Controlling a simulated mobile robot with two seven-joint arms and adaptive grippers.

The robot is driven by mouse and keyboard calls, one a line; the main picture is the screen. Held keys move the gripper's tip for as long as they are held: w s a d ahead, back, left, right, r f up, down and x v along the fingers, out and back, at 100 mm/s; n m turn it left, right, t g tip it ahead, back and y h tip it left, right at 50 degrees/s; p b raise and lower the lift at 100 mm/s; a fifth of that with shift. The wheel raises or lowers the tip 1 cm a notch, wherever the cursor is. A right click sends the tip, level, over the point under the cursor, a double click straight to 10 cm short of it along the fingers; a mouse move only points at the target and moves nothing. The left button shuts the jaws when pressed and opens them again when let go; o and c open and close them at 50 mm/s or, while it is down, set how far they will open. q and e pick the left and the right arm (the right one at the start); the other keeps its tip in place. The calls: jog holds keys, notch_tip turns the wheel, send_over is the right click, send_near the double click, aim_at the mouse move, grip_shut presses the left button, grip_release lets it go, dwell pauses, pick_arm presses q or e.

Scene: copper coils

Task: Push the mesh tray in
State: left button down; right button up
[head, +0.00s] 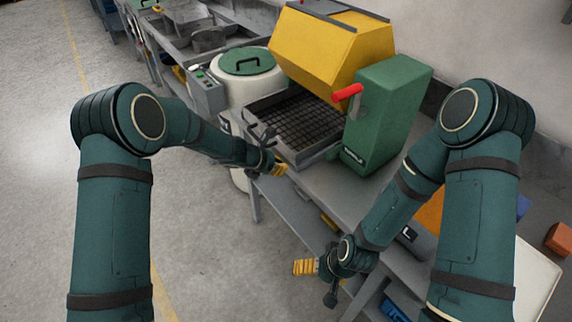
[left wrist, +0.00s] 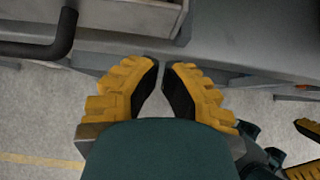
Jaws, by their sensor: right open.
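The mesh tray (head: 300,118), a grey frame with a dark mesh floor, sticks out below the yellow hood of the machine. A dark bar handle (head: 262,137) is at its front left; a dark bar also shows in the left wrist view (left wrist: 58,45). My left gripper (head: 279,168) is at the tray's front edge; contact is unclear. In the left wrist view its yellow fingers (left wrist: 160,65) converge with a narrow gap and nothing between them, below the tray's grey wall (left wrist: 130,14). My right gripper (head: 304,267) is open and empty, low in front of the bench.
The yellow hood (head: 318,45) stands behind the tray. A green box (head: 388,112) with a red handle (head: 347,92) is right of it. A white drum with a green lid (head: 246,62) and a grey control box (head: 207,92) are left. The floor at left is clear.

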pick_arm(q)
jog(key=p+v, duration=0.2)
jog(key=v, duration=0.8)
jog(key=s+a+f+m+g+y, duration=0.1)
jog(key=s+a+f+m, duration=0.1)
jog(key=s+f+m, duration=0.5)
jog(key=s+a+f+m+g+y, duration=0.2)
jog(key=s+f+m, duration=0.6)
jog(key=s+m, duration=0.7)
jog(key=s+a, duration=0.1)
jog(key=s, duration=0.3)
jog(key=shift+a+f+m+y, duration=0.2)
jog(key=shift+a+m+y, duration=0.1)
jog(key=shift+m, duration=0.1)
